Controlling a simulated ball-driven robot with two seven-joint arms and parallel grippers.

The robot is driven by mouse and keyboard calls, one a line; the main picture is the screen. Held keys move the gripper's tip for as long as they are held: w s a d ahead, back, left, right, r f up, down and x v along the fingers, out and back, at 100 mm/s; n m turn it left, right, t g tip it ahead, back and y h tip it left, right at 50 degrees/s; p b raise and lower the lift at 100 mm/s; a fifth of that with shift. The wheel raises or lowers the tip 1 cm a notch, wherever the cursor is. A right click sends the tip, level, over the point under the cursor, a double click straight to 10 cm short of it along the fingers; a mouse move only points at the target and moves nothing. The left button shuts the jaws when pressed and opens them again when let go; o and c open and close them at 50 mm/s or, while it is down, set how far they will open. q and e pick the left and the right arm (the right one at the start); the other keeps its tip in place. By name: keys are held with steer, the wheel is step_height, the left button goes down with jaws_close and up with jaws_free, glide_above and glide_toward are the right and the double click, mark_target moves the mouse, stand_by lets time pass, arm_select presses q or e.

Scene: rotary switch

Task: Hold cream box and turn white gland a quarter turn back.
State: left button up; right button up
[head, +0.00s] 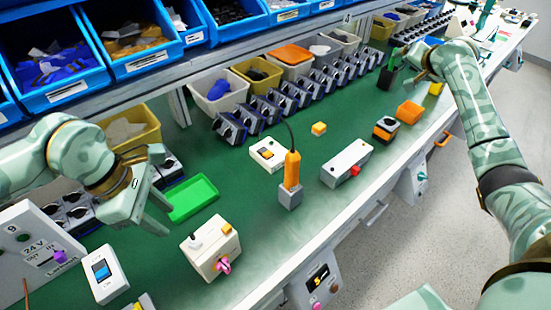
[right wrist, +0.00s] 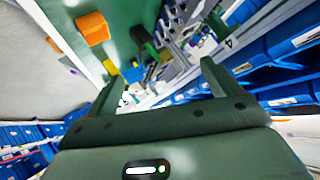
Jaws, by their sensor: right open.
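The cream box (head: 211,255) stands on the green bench near its front edge, low in the middle of the head view. A small white gland (head: 195,241) sits on its top, beside an orange-yellow button (head: 226,229). A pink knob (head: 223,266) is on its front face. My left gripper (head: 153,212) is up and left of the box, apart from it, with its fingers spread and nothing between them. My right gripper (head: 401,66) is far off at the upper right; the right wrist view shows its fingers (right wrist: 160,82) wide apart and empty.
A green tray (head: 192,198) lies behind the cream box. To the right stand an orange-handled tool in a grey block (head: 291,190) and a white box with a red knob (head: 347,163). A white switch box (head: 105,274) is at the left. Blue bins (head: 140,50) line the back.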

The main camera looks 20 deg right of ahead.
steer(key=w+a+r+n+y, duration=0.1)
steer(key=w+a+n+y, duration=0.2)
steer(key=a, duration=0.5)
steer(key=w+a+r+n+y, duration=0.15)
steer(key=a+n, duration=0.25)
steer(key=a, duration=0.4)
steer(key=w+a+n+y, duration=0.2)
steer(key=w+a+n, duration=0.2)
steer(key=a, duration=0.4)
steer(key=s+a+n+g+y, duration=0.15)
steer(key=a+n, duration=0.25)
steer(key=a, duration=0.5)
steer(key=s+a+n+g+y, duration=0.1)
steer(key=a+n+g+y, duration=0.15)
steer(key=a+n, duration=0.4)
steer(key=n+g+h, duration=0.1)
steer(key=n+g, duration=0.7)
steer(key=n, duration=0.5)
glide_above(219, 228)
steer(key=w+d, duration=0.3)
steer(key=d, duration=0.3)
step_height(219, 228, down, 7)
steer(key=shift+h, duration=0.25)
steer(key=x, duration=1.6)
steer(key=shift+s+a+r, duration=0.1)
steer(key=shift+s, duration=0.25)
